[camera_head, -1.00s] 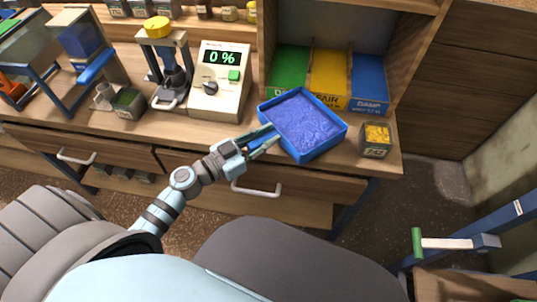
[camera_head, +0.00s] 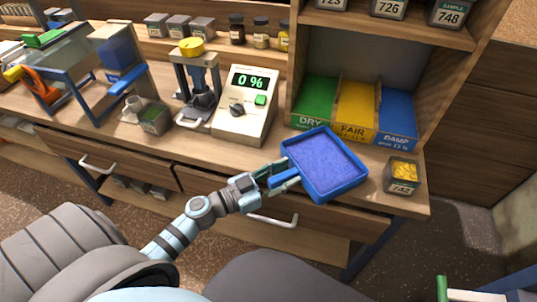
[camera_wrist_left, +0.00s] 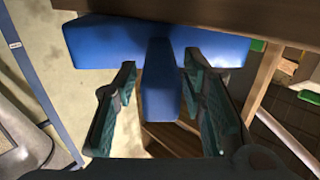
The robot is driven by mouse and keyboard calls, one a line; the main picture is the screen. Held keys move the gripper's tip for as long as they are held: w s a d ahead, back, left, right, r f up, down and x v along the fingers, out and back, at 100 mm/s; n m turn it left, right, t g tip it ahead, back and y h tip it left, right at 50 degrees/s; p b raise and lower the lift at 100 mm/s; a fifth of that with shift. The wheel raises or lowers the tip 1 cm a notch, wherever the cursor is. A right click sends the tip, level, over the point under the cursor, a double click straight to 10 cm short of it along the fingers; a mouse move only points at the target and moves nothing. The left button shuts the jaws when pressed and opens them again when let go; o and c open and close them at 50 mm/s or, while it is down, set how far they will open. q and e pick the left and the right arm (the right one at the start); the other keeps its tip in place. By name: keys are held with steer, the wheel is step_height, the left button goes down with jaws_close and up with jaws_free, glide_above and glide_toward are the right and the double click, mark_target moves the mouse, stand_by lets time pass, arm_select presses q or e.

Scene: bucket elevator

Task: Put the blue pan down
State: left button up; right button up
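The blue pan (camera_head: 351,190) is a square, shallow tray with a bluish-violet fill. In the head view it is at the front edge of the wooden counter (camera_head: 240,150), below the DRY, FAIR and DAMP bins. I cannot tell whether its base fully touches the counter. My left gripper (camera_head: 278,175) is at its left side, around its handle. In the left wrist view the blue handle (camera_wrist_left: 160,85) lies between the fingers of the left gripper (camera_wrist_left: 160,65), with a gap visible on each side. My right gripper is in neither view.
A sample jar (camera_head: 402,175) with yellow contents stands right of the pan. A meter (camera_head: 245,105) reading 0 % and a yellow-topped press (camera_head: 195,85) stand to the left. The green (camera_head: 315,100), yellow (camera_head: 356,110) and blue (camera_head: 396,118) bins are behind the pan.

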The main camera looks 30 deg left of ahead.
mark_target(269, 183)
arm_select(q)
steer(key=b+v, duration=0.1)
steer(key=v, duration=0.4)
steer(key=shift+s+a+f, duration=0.15)
steer(key=shift+s+f, duration=0.05)
steer(key=shift+s, duration=0.15)
steer(key=v, duration=0.4)
steer(key=shift+r, duration=0.2)
steer(key=shift+s+a, duration=0.4)
steer(key=shift+s, duration=0.15)
steer(key=shift+f, duration=0.1)
